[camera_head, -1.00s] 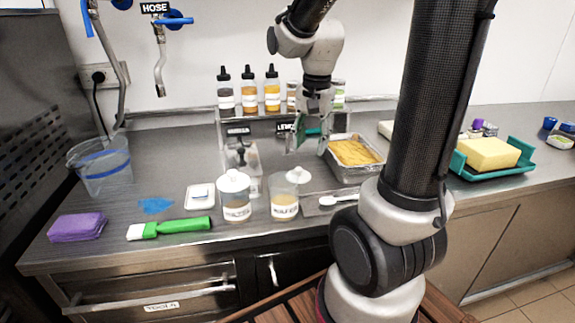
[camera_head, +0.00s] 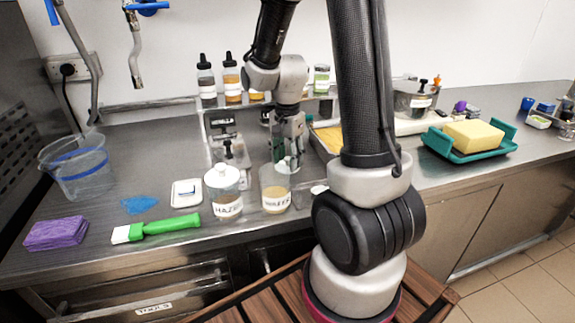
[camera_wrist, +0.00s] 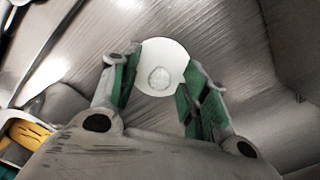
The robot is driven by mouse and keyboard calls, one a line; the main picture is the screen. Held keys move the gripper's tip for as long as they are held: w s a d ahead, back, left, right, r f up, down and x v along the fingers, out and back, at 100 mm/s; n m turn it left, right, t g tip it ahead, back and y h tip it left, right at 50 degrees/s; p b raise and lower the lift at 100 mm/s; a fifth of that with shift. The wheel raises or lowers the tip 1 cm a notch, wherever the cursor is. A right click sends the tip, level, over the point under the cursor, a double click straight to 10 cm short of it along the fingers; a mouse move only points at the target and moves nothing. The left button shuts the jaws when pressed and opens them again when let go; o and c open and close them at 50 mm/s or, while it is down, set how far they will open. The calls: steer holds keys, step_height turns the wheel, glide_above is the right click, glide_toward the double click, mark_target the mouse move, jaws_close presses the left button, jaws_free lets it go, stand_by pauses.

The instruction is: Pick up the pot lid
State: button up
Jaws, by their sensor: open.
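In the wrist view, a round white pot lid (camera_wrist: 176,57) with a small knob shows between the green-padded fingers of my gripper (camera_wrist: 160,72). The fingers stand apart on either side of it. I cannot tell whether the fingers touch the lid. The left-hand glass jar (camera_head: 228,199) carries its own white lid (camera_head: 221,174).
A small white dish (camera_head: 186,193), a green-handled brush (camera_head: 165,229), a purple sponge (camera_head: 56,233) and a clear jug (camera_head: 77,168) are to the left. A steel pot (camera_head: 411,101) and a green tray (camera_head: 437,147) are to the right.

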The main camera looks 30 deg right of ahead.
steer(key=c, duration=0.8)
steer(key=shift+c, duration=0.3)
